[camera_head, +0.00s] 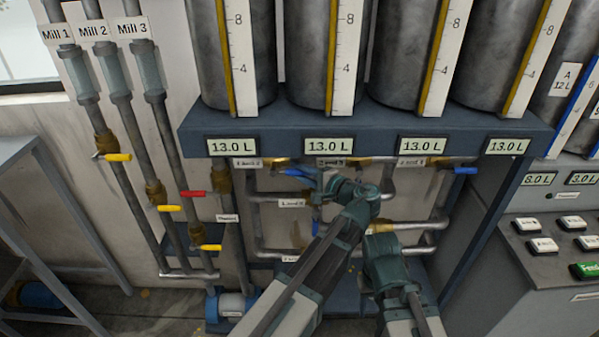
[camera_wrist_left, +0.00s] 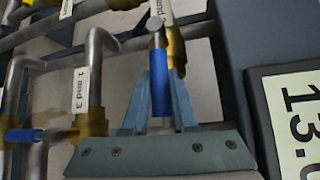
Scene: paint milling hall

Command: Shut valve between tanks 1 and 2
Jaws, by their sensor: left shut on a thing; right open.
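The valve between tanks 1 and 2 has a brass body (camera_head: 281,162) and a blue handle (camera_head: 294,172) under the tank shelf, right of a small label (camera_head: 247,162). My left gripper (camera_head: 318,178) is shut on this blue handle. In the left wrist view the blue handle (camera_wrist_left: 160,85) stands between the two fingers (camera_wrist_left: 160,100). In the head view the handle lies roughly level, and the gripper partly covers it. My right gripper (camera_head: 382,242) is lower and to the right, apart from this valve; its fingers are hard to make out.
A "1 and 3" label (camera_wrist_left: 81,90) and another blue handle (camera_wrist_left: 22,136) are close by; that handle hangs down in the head view (camera_head: 316,220). A further blue handle (camera_head: 466,170) is at right. The shelf (camera_head: 190,138) with 13.0 L displays (camera_head: 330,146) is just above.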

